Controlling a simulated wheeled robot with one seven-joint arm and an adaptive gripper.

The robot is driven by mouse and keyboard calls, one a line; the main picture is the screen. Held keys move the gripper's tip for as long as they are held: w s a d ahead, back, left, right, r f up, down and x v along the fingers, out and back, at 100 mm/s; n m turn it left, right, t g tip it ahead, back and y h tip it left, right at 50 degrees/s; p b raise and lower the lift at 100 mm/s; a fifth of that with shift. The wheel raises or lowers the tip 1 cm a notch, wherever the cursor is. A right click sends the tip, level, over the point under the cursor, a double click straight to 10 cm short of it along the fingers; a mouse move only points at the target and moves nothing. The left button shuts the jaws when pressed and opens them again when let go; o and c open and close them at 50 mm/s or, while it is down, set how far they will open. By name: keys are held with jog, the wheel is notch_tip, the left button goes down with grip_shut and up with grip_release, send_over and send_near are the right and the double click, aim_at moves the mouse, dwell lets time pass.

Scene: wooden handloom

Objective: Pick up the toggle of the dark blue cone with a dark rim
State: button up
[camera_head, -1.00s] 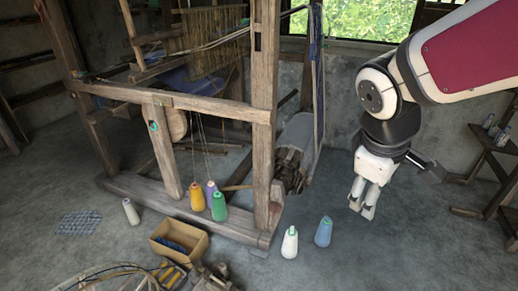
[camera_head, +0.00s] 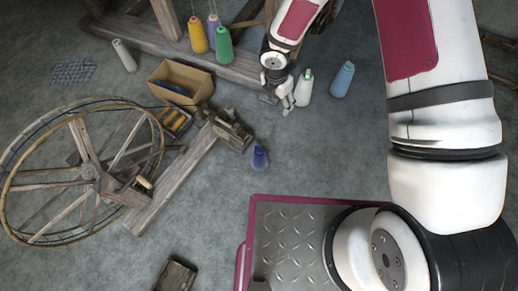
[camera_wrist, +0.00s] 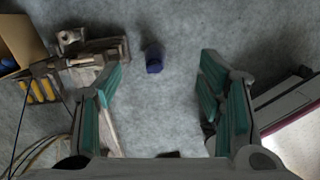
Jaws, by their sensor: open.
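The dark blue cone (camera_head: 260,158) stands on the grey floor in the head view, right of the spinning wheel's wooden frame and above my base plate. In the wrist view the dark blue cone (camera_wrist: 154,57) shows between and beyond my two fingers, apart from both. Its toggle is too small to make out clearly. My gripper (camera_head: 288,103) is beside the white cone in the head view, up and to the right of the dark blue cone. In the wrist view my gripper (camera_wrist: 163,92) is wide open with green inner pads and holds nothing.
A white cone (camera_head: 304,88) and a light blue cone (camera_head: 342,80) stand at the upper right. Yellow (camera_head: 197,36) and green (camera_head: 224,46) cones stand by the loom. A spinning wheel (camera_head: 88,172) and cardboard box (camera_head: 180,82) lie left. Floor around the dark blue cone's right is clear.

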jog(key=s+a+f+n+g+y+b, duration=0.1)
jog(key=s+a+f+n, duration=0.1)
jog(key=f, duration=0.4)
jog(key=s+a+f+n+b, duration=0.1)
jog(key=s+a+f+b, duration=0.15)
jog(key=f, duration=0.45)
jog(key=b, duration=0.2)
send_over(260, 148)
jog(key=shift+n, duration=0.3)
jog(key=f, duration=0.7)
jog(key=shift+w+d+f, duration=0.2)
jog(key=shift+d+f, duration=0.05)
jog(key=shift+d, duration=0.1)
jog(key=shift+s+a+f+b, duration=0.15)
jog(key=shift+f+b, duration=0.8)
jog(key=shift+f, duration=0.6)
jog(key=shift+a+f+b, duration=0.15)
jog(key=shift+f+b, duration=0.75)
jog(key=shift+f, duration=0.65)
jog(key=shift+r, duration=0.1)
jog(key=c, duration=0.9)
